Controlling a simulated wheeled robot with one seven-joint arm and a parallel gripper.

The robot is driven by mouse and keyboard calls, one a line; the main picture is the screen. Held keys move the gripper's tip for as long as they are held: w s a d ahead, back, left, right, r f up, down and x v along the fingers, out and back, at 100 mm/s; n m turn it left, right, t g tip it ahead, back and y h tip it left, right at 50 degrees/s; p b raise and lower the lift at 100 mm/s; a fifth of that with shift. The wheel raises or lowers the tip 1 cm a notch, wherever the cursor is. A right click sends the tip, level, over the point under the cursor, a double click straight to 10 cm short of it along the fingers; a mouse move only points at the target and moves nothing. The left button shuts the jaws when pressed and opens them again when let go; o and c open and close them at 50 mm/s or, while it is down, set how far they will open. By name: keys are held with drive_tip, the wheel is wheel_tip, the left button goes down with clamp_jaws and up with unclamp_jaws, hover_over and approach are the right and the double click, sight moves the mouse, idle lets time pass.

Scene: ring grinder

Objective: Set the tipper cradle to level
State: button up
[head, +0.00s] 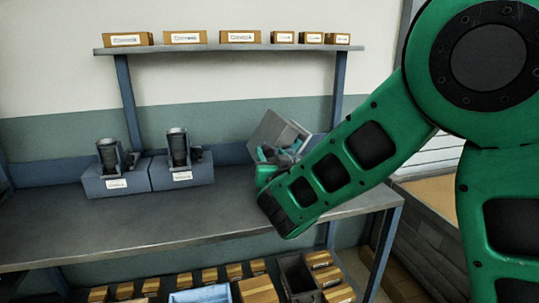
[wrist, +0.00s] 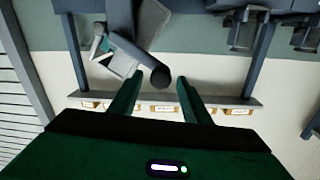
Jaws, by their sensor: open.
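The tipper cradle (head: 278,131) is a grey box-like tray on the right part of the bench, visibly tilted. My arm covers its lower part in the head view. In the wrist view, which looks upside down, the grey cradle (wrist: 149,22) shows at the top with a dark bar ending in a round knob (wrist: 160,75). My gripper (wrist: 158,82) is open, its two green fingers apart on either side of the knob in the picture. Whether they touch it I cannot tell. In the head view my gripper (head: 271,157) is partly hidden beside the cradle.
Two blue-grey units (head: 116,183) (head: 182,173) with dark cylinders stand on the bench (head: 130,223) to the left. A shelf (head: 225,49) with several small boxes runs above. Boxes and bins (head: 200,295) lie below. The bench's front left surface is clear.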

drive_tip(key=shift+x, duration=1.1)
